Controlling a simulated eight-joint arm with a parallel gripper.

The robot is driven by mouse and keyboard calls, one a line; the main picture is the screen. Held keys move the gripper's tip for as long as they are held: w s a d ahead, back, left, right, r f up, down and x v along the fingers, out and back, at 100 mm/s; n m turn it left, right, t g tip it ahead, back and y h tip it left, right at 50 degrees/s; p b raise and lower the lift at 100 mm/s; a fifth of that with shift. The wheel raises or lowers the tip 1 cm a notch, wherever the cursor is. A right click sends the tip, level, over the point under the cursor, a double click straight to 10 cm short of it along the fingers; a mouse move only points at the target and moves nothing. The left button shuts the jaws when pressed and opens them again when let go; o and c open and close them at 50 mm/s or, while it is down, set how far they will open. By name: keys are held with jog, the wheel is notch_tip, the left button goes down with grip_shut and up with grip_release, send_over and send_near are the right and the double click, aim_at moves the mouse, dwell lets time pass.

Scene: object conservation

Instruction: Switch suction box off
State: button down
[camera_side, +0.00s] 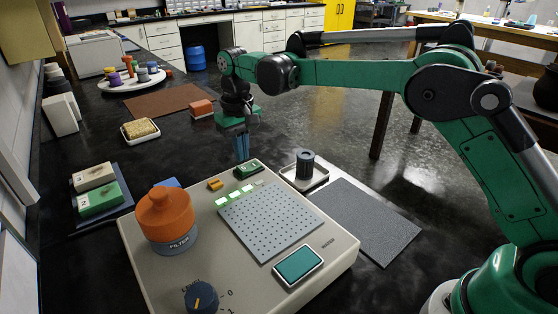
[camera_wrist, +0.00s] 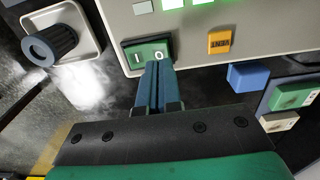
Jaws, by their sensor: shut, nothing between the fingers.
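The suction box (camera_side: 200,272) is a beige box with a perforated grey plate (camera_side: 268,220) on top. Its green rocker switch (camera_side: 248,168), marked I and O, sits at the far edge; it also shows in the wrist view (camera_wrist: 139,52). Several indicator lights (camera_side: 235,195) near it glow green. My gripper (camera_side: 241,158) is shut and empty, pointing down beside the switch. In the wrist view its blue fingertips (camera_wrist: 153,66) overlap the switch's lower edge by the O. I cannot tell whether they touch it.
An orange-topped filter pot (camera_side: 165,215), a dark knob (camera_side: 201,297) and a teal screen (camera_side: 299,264) are on the box. A small orange part (camera_wrist: 220,42) sits near the switch.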

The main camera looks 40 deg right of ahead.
aim_at(244, 168)
jog(key=shift+f, duration=1.2)
dwell(0.8)
jog(key=shift+r, duration=3.55)
jog(key=shift+s+d+r, duration=0.1)
jog(key=shift+r, duration=0.05)
jog(key=s+d+r+t, duration=0.2)
jog(key=s+d+t, duration=0.1)
jog(key=s, duration=0.4)
jog(key=s+d+r+t, duration=0.1)
jog(key=s+d+t, duration=0.15)
jog(key=s, duration=0.35)
jog(key=s+d+f+t, duration=0.1)
jog(key=s+d+f, duration=0.1)
jog(key=s+f, duration=0.2)
jog(key=shift+s+t, duration=0.35)
jog(key=shift+s, duration=0.55)
